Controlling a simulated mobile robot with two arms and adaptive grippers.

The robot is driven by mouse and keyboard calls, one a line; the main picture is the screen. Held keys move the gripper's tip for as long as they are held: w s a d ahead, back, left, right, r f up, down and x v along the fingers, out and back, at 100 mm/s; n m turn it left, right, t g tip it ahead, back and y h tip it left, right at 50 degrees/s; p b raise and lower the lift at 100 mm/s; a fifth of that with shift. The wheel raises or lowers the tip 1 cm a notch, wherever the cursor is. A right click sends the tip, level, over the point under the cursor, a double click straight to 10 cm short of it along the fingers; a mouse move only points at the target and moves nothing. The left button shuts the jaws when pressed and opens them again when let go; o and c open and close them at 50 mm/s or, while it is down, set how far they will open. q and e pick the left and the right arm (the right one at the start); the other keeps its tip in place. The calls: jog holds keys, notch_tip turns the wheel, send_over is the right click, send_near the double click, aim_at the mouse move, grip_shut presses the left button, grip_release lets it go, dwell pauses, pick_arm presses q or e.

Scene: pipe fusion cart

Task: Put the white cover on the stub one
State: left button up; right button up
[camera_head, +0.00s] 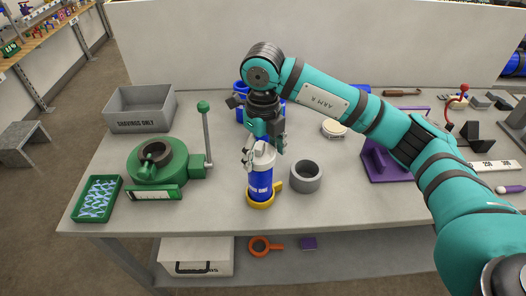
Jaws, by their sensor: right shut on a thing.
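The blue stub (260,184), with white lettering I cannot fully read, stands upright near the table's front edge with a yellow ring holder at its base (263,202). The white cover (263,160) is at the top of the stub, in line with it. I cannot tell whether it is fully seated or just above. My right gripper (262,146) points down from above, shut on the white cover; its fingers partly hide the cover's top. My left gripper is not in view.
A grey ring (306,187) stands close right of the stub. Left are a green clamp with an upright lever (209,140), a green tray (112,205) and a grey shavings bin (140,119). Blue containers (241,88) stand behind my gripper. A purple stand (378,165) is to the right.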

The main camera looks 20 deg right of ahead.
jog(key=shift+f, duration=0.2)
jog(key=shift+f+b, duration=0.35)
jog(key=shift+b, duration=0.15)
jog(key=shift+f+b, duration=1.05)
jog(key=shift+f, duration=0.1)
jog(key=o, duration=1)
jog(key=shift+r, duration=0.1)
notch_tip(320, 180, up, 12)
